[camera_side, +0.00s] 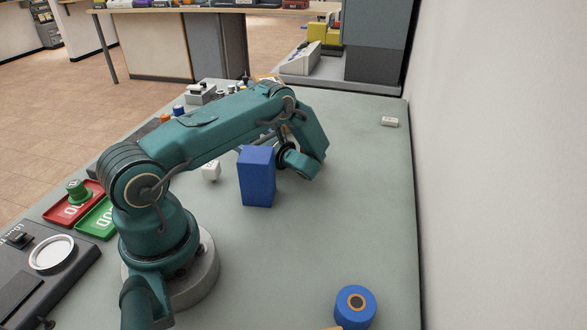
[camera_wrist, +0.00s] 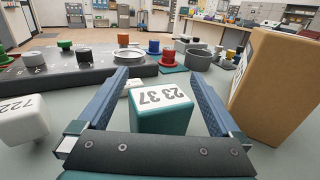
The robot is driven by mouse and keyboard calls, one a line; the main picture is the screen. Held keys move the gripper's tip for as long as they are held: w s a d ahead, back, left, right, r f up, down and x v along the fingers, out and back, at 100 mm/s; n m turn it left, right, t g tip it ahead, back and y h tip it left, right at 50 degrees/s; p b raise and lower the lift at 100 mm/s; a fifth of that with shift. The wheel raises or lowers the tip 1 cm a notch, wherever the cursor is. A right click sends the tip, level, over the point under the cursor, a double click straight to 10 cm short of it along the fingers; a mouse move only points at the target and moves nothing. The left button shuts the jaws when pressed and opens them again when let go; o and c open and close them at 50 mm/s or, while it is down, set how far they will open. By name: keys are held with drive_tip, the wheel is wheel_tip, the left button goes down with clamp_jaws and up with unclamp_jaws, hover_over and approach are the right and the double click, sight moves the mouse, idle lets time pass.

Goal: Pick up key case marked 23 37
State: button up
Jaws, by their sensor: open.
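The key case marked 23 37 (camera_wrist: 162,109) is a teal block with a white label on top, seen in the middle of the wrist view. My gripper (camera_wrist: 158,76) is open, with one blue finger left and one right of the case in that view. A gap shows on both sides of it. The gripper's dark crossbar hides the near lower part of the case. I cannot tell how deep the case sits between the fingers. In the side view, I cannot make out the case or the fingertips; a tall blue box stands in front.
The tall blue box (camera_side: 257,177) stands beside my wrist. A white cube (camera_wrist: 22,120) with printed digits is left of the gripper, and a tan box (camera_wrist: 278,88) is close on the right. A dark panel (camera_wrist: 75,75) lies beyond. The table's right side is mostly clear.

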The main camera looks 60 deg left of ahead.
drive_tip(key=c, duration=1.3)
drive_tip(key=shift+r, duration=0.1)
